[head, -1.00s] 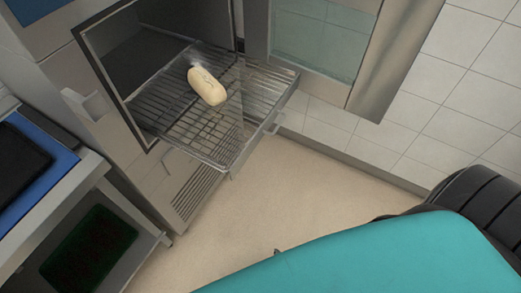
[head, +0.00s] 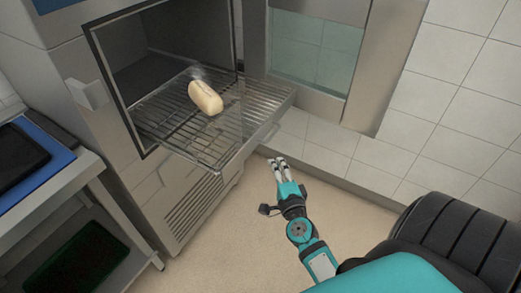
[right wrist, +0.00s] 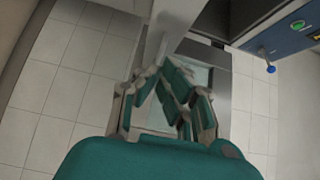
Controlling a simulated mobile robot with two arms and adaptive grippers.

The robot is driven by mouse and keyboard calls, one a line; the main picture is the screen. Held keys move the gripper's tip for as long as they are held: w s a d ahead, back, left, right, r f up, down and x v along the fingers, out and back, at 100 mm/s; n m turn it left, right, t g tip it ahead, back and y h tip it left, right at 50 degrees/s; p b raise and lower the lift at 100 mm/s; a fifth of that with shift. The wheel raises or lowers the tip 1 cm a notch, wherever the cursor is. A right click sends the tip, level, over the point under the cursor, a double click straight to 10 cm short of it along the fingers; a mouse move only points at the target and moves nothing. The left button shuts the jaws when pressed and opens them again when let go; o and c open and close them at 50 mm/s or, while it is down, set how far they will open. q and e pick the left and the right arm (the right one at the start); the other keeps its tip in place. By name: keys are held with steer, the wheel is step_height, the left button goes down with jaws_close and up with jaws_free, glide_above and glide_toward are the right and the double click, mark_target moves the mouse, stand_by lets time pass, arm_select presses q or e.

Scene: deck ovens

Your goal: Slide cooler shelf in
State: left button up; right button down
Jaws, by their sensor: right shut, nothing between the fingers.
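The cooler shelf (head: 178,137), a wire rack, is pulled well out of the open cooler (head: 150,62) in the head view. A pale loaf (head: 205,97) lies on it. My left gripper is not in view.
The cooler door (head: 320,50) with its glass pane stands open at the right of the cooler. A side table (head: 65,185) with dark trays is at the left. The floor (head: 215,250) before the cooler is clear. A tiled wall (head: 460,90) is at the right.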

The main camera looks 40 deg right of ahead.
mark_target(257, 141)
steer(key=w, duration=0.7)
steer(key=shift+w+p, duration=0.2)
steer(key=shift+p, duration=0.2)
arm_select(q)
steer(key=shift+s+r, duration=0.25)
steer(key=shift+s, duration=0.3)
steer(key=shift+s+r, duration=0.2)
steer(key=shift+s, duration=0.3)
arm_select(e)
steer(key=shift+w, duration=0.1)
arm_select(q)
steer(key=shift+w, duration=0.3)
arm_select(e)
steer(key=shift+w, duration=0.1)
